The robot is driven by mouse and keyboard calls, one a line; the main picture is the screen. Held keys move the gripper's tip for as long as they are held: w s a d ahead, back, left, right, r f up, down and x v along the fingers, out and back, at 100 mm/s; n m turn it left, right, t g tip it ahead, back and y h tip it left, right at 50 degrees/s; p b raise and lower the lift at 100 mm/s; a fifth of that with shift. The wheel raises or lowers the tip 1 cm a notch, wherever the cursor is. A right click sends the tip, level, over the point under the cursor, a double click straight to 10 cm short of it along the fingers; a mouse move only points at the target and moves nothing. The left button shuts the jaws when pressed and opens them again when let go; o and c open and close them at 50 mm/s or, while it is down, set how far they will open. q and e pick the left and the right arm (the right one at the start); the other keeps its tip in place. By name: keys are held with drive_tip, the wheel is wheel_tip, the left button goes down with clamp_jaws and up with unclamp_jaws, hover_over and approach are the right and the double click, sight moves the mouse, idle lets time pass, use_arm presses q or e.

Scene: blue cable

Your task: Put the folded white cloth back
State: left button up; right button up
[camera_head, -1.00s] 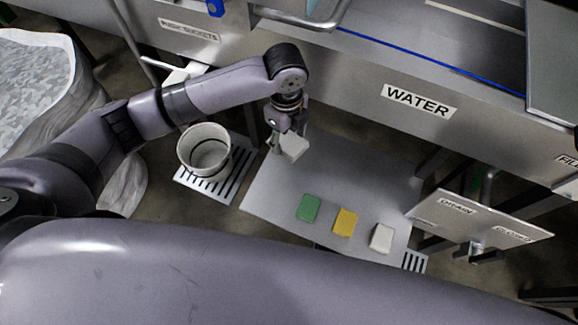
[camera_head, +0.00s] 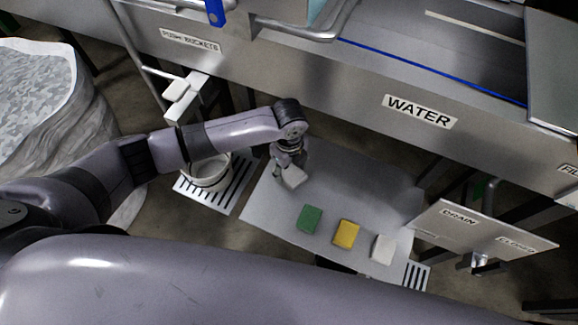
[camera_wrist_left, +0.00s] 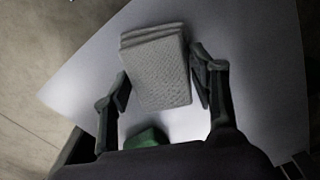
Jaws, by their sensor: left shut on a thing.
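The folded white cloth (camera_head: 294,177) is in my left gripper (camera_head: 287,167), over the left part of the grey metal shelf (camera_head: 350,185). In the left wrist view the cloth (camera_wrist_left: 160,75) shows stacked folds and sits between the two fingers of my left gripper (camera_wrist_left: 160,82), which are shut on it. I cannot tell whether the cloth touches the shelf. My right gripper is not in view.
A green block (camera_head: 309,218), a yellow block (camera_head: 346,233) and a white block (camera_head: 384,249) lie in a row on the shelf. A white bucket (camera_head: 208,172), partly behind my arm, stands on a slotted grate. The WATER trough (camera_head: 360,90) rises behind.

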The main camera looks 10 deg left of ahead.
sight(289, 171)
use_arm(q)
drive_tip(key=shift+f, duration=0.15)
drive_tip(key=o, duration=1)
drive_tip(key=shift+o, duration=0.6)
wheel_tip(289, 171, up, 12)
drive_tip(key=shift+r, duration=0.25)
